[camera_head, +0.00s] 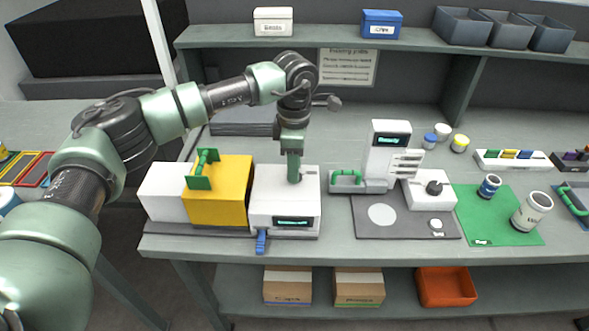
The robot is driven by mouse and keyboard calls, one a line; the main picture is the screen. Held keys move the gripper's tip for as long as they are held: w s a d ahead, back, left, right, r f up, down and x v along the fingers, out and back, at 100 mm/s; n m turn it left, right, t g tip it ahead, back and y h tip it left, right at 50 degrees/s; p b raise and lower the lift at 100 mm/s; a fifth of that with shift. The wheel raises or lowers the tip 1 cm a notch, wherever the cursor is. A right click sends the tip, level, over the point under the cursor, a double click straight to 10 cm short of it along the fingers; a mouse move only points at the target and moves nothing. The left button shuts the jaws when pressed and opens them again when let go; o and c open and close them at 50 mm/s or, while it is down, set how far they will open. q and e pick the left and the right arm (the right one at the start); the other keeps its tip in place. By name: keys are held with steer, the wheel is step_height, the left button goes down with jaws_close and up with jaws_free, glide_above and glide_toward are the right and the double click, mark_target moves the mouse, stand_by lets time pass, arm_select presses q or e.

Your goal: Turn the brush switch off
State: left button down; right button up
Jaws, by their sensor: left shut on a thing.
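My left gripper (294,177) points straight down over the top of a white box (278,207) with a lit display on its front. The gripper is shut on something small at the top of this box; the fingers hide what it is. A blue tab (261,241) sticks out below the box's front. Further right, a black knob (434,188) sits on a low white box (428,201), beside a white upright machine (390,141) with a display. I cannot tell which part is the brush switch. My right gripper is out of view.
A yellow block (221,203) with a green handle (203,169) stands left of the white box. A grey mat (400,224) and a green mat (480,227) with two cups lie to the right. A shelf (410,40) runs along the back.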

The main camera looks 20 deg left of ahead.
arm_select(q)
steer(key=shift+w+r+n, duration=0.1)
steer(key=shift+n, duration=0.4)
steer(key=c, duration=1)
jaws_free()
steer(key=shift+o, duration=0.2)
step_height(320, 180, up, 8)
steer(key=shift+f+b, duration=0.1)
steer(key=shift+b, duration=0.95)
